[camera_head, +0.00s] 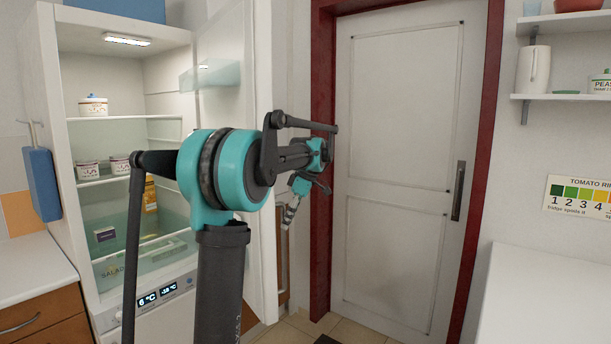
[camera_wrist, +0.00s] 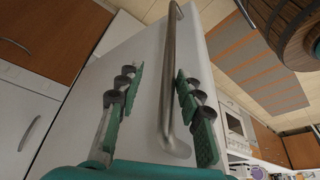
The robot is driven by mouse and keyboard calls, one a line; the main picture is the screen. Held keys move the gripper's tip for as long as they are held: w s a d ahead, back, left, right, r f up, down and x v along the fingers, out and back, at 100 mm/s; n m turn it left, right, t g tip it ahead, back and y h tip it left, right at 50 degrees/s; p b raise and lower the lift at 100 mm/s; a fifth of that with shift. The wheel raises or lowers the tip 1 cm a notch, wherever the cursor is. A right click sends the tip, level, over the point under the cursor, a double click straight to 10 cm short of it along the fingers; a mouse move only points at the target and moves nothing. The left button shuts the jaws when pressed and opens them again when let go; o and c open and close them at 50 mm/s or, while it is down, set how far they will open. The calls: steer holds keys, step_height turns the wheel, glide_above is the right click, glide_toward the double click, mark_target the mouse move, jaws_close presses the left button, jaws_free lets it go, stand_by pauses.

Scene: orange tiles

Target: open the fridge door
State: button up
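The fridge (camera_head: 48,120) stands at the left in the head view with its lit inside showing. Its white door (camera_head: 235,50) is swung wide open to the right. In the wrist view the door's outer face (camera_wrist: 125,70) shows with a long metal bar handle (camera_wrist: 170,75).
A closed white room door (camera_head: 400,160) in a red frame (camera_head: 322,150) is just right of the fridge door. Jars (camera_head: 93,106) and food stand on the fridge shelves. A white counter (camera_head: 550,300) is at the right. Some tiled floor (camera_head: 285,333) is clear below.

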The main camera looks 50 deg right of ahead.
steer(key=w+d+v, duration=0.2)
steer(key=v, duration=1.3)
steer(key=shift+d+r, duration=0.25)
steer(key=shift+r, duration=0.15)
stand_by(0.8)
